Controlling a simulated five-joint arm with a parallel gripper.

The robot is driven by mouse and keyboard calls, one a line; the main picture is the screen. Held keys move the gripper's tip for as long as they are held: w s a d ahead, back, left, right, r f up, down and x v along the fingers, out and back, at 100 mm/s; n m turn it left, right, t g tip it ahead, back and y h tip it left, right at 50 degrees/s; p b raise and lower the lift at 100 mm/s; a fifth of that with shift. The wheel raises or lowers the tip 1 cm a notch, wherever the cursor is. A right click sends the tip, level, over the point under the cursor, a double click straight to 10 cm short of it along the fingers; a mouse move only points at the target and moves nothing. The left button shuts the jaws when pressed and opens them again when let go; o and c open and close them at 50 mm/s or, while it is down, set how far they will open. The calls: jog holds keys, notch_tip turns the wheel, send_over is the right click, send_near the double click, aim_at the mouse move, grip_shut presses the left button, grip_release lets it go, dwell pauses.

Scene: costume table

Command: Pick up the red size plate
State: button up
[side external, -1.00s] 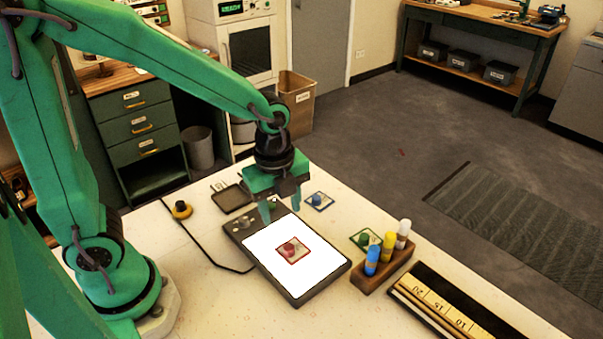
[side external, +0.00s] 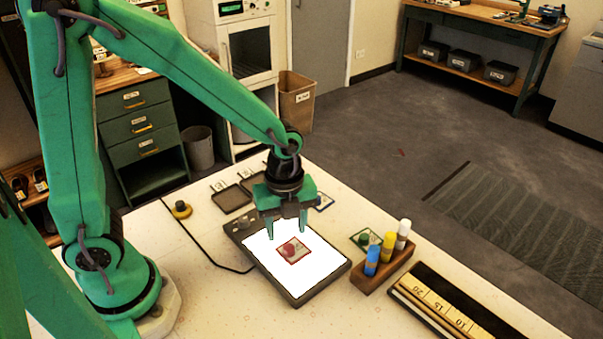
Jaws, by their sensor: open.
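The red size plate (side external: 294,251) is a small square with a red border and a round red knob. It lies flat on the white lit face of a dark-framed panel (side external: 325,280) on the table. My gripper (side external: 287,229) is open and points down above the panel, just behind the red plate in the picture. Its two green fingers are apart with nothing between them. I cannot tell how high the fingertips are above the panel.
A blue-bordered plate (side external: 323,202) is partly hidden behind my gripper. A green plate (side external: 364,240) lies right of the panel, beside a wooden block (side external: 384,275) with blue, yellow and white sticks. A ruler tray (side external: 445,305) lies at the right. Dark trays (side external: 231,199) stand at the back left.

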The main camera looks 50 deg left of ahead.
aim_at(288, 246)
jog(key=shift+w+f, duration=0.15)
jog(key=shift+f, duration=2.45)
grip_shut()
